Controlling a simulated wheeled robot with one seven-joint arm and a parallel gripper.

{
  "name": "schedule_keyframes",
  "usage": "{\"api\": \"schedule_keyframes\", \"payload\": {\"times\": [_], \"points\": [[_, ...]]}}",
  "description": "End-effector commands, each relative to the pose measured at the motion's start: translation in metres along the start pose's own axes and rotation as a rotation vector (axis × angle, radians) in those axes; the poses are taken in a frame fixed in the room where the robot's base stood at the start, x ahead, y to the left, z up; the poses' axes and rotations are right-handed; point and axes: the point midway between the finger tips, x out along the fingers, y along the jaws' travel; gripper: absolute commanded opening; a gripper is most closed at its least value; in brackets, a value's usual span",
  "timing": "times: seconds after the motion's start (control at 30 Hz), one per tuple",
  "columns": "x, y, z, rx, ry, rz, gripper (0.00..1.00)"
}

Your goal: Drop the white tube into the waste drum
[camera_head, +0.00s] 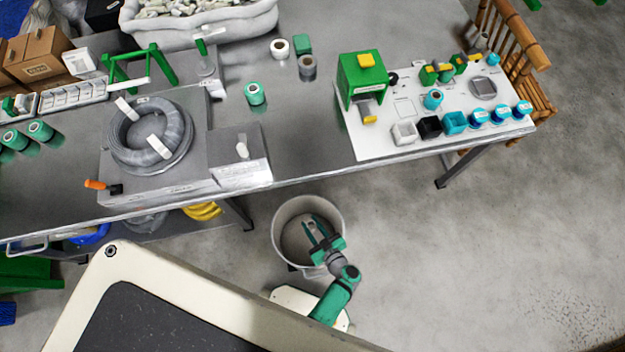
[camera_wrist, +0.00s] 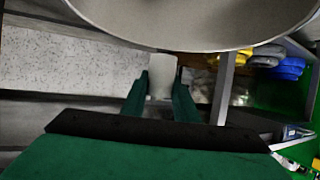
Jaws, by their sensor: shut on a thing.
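My gripper (camera_head: 316,230) reaches over the round grey waste drum (camera_head: 283,232) on the floor in front of the bench, in the head view. In the wrist view, its two green fingers (camera_wrist: 162,84) are shut on the white tube (camera_wrist: 162,68). Part of the tube is hidden between the fingers. The pale curved rim of the drum (camera_wrist: 210,45) fills the top of the wrist view, close to the tube. In the head view I cannot make out the tube clearly, and part of the drum is hidden by my gripper.
The long grey bench (camera_head: 330,130) stands behind the drum. It holds a coil of grey cable (camera_head: 180,150), a green machine (camera_head: 350,78) and several spools and small containers. Yellow coils (camera_head: 202,211) lie under the bench. Bare floor (camera_head: 480,270) is free at the right.

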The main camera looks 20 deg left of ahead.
Motion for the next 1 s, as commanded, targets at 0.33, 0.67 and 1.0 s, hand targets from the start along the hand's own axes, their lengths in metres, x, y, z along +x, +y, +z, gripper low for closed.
{"api": "schedule_keyframes", "payload": {"times": [0.33, 0.67, 1.0], "points": [[0.006, 0.002, 0.018, 0.003, 0.0, 0.007, 0.06], [0.007, 0.002, 0.019, 0.003, 0.0, 0.007, 0.46], [0.005, 0.002, 0.019, 0.003, -0.001, 0.007, 0.49]]}}
